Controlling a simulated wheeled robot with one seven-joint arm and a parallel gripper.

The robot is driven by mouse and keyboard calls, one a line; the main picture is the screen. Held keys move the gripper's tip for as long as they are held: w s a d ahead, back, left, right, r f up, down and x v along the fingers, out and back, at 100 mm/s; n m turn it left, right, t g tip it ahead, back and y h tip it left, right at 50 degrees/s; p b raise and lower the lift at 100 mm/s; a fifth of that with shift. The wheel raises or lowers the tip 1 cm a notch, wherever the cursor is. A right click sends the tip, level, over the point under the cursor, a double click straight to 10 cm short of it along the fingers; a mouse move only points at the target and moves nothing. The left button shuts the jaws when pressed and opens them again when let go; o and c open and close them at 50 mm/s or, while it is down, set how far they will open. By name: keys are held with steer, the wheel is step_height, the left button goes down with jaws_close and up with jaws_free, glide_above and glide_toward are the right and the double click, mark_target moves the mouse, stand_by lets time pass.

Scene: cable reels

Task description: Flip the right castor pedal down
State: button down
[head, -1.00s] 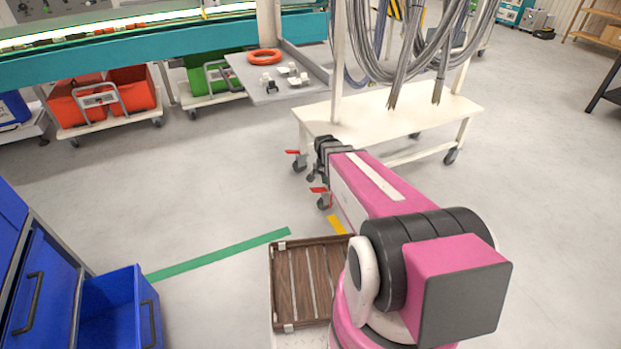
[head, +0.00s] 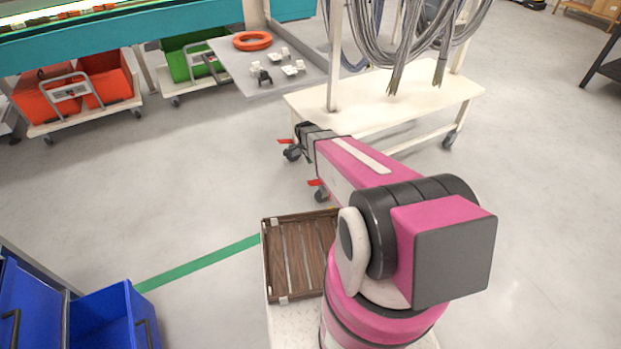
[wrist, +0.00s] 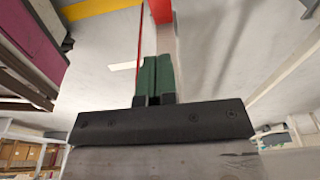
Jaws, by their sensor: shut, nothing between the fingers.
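The white cart (head: 350,108) stands ahead, with two castors at its near end, each with a red pedal. The right castor pedal (head: 314,182) sticks out to the left above its castor (head: 320,195). The left pedal (head: 286,142) shows farther back. My gripper's dark hand (head: 312,134) is beside the near end of the cart, close to the left castor in the picture; its fingertips are hard to make out there. In the wrist view my gripper (wrist: 154,66) has its green fingers together and empty. A red part (wrist: 160,10) shows beyond the tips; which pedal it is, I cannot tell.
A slatted wooden crate (head: 266,255) lies left of my arm. Blue drawers (head: 100,318) stand open at the lower left. Grey cables (head: 405,45) hang over the cart. A grey table (head: 225,62) holds an orange ring. The floor left of the cart is clear.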

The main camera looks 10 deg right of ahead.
glide_above(309, 183)
steer(key=d, duration=0.2)
steer(key=f, duration=0.9)
steer(key=shift+w+d+f, duration=0.1)
steer(key=shift+w+f, duration=0.25)
steer(key=shift+f, duration=0.05)
steer(key=f, duration=0.1)
steer(key=a+f, duration=0.1)
steer(key=f, duration=0.1)
steer(key=shift+s, duration=0.2)
steer(key=shift+a+f, duration=0.1)
steer(key=shift+f, duration=0.35)
steer(key=shift+a, duration=0.1)
steer(key=shift+s+a+f+t+h, duration=0.1)
steer(key=shift+a+f+t+h, duration=0.15)
steer(key=shift+f+h, duration=0.3)
steer(key=shift+s+a+f+t+h, duration=0.15)
steer(key=shift+a+f+h, duration=0.2)
steer(key=shift+h, duration=0.3)
steer(key=shift+s+a+f, duration=0.1)
steer(key=shift+a+f, duration=0.05)
steer(key=shift+f, duration=0.55)
steer(key=shift+a+f, duration=0.1)
steer(key=shift+f, duration=0.6)
steer(key=shift+f, duration=0.1)
